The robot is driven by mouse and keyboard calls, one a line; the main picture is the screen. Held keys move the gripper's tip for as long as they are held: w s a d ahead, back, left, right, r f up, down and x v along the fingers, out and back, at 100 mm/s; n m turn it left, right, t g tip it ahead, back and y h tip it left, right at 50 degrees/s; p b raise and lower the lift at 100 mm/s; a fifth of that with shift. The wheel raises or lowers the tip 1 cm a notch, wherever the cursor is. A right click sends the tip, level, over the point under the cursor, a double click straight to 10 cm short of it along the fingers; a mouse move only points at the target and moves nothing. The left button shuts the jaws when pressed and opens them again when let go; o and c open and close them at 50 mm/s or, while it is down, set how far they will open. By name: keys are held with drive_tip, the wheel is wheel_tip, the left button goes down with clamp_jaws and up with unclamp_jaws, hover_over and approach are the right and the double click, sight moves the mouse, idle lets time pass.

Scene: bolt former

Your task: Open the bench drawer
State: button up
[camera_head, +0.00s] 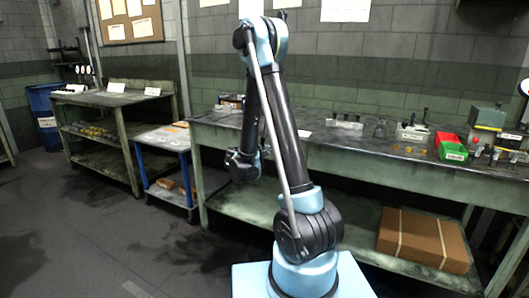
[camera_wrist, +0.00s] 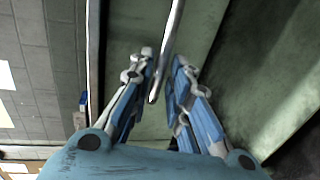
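The bench (camera_head: 395,165) is a long green-grey workbench on the right in the head view. Its drawer cannot be made out there, as my arm covers part of the bench front. In the wrist view, a green panel (camera_wrist: 126,28), apparently the drawer front, fills the middle. A thin metal bar (camera_wrist: 174,28), apparently the handle, runs down from the top edge. My gripper (camera_wrist: 164,60) has its two blue fingers apart, one on each side of the bar. I cannot tell whether either finger touches it. The fingers are hidden in the head view.
A cardboard box (camera_head: 424,239) lies on the bench's lower shelf. Red and green bins (camera_head: 452,151) and small tools stand on top. A small blue-framed table (camera_head: 164,139) and another bench (camera_head: 110,98) stand to the left. The floor at left is clear.

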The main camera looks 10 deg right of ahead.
drive_tip(key=shift+x, duration=1)
clamp_jaws()
